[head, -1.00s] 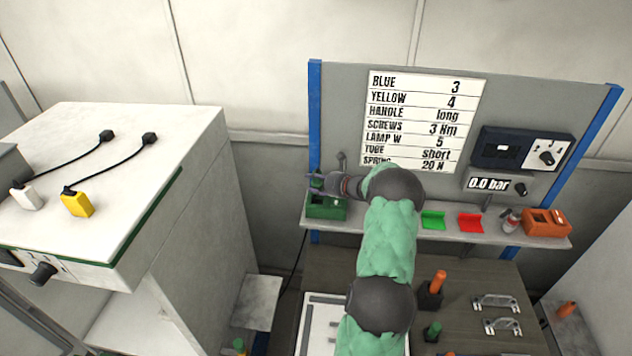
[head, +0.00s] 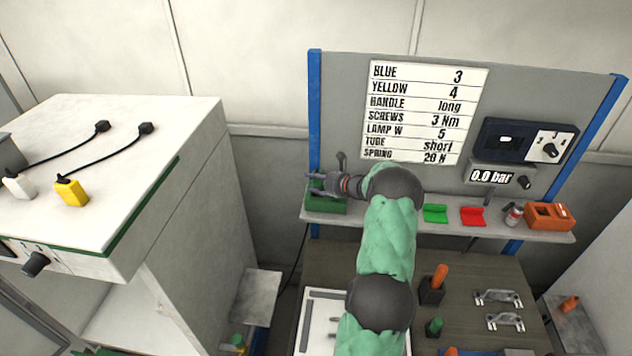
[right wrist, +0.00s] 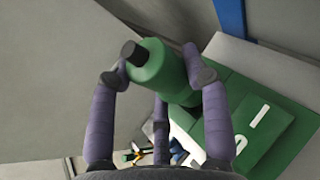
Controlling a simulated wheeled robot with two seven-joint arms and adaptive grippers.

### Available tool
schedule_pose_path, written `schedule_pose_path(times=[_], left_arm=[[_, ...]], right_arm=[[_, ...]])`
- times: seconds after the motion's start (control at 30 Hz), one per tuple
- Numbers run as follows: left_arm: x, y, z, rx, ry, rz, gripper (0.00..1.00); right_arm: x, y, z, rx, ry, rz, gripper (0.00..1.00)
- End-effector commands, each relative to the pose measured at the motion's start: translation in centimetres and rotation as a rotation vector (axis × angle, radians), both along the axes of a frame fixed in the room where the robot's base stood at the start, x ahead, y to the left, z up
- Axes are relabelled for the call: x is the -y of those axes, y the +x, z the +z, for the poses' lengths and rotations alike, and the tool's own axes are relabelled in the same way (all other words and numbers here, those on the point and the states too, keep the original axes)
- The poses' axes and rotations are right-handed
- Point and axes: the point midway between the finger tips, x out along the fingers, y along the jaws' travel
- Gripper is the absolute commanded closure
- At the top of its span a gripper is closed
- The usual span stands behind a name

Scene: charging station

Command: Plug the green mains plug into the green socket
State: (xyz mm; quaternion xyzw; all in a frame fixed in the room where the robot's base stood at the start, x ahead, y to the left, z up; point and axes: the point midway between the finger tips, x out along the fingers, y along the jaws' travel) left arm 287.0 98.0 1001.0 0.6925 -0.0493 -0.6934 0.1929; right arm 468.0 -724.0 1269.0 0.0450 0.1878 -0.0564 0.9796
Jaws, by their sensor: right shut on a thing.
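My right gripper (head: 318,183) is at the left end of the shelf, over a green box (head: 326,205). In the right wrist view its fingers are shut on a green plug (right wrist: 158,68), a rounded body with a dark round end. The green box (right wrist: 272,128) lies just beyond the plug there, with white marks on its face. The plug overlaps the box in the picture; I cannot tell whether they touch or where the socket opening is. My left gripper is not in view.
The shelf (head: 385,213) also bears a green holder (head: 435,213), a red holder (head: 472,216) and an orange box (head: 550,216). The panel (head: 340,110) rises behind. A cabinet (head: 130,130) at left bears white (head: 18,186) and yellow (head: 71,192) plugs with black cords.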

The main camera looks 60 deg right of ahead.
Motion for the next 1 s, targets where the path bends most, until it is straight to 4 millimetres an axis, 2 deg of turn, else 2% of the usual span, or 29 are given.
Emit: schedule_pose_path(times=[1.0], left_arm=[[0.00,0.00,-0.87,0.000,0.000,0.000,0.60]], right_arm=[[-0.01,0.00,-0.04,0.002,0.000,-0.006,0.86]])
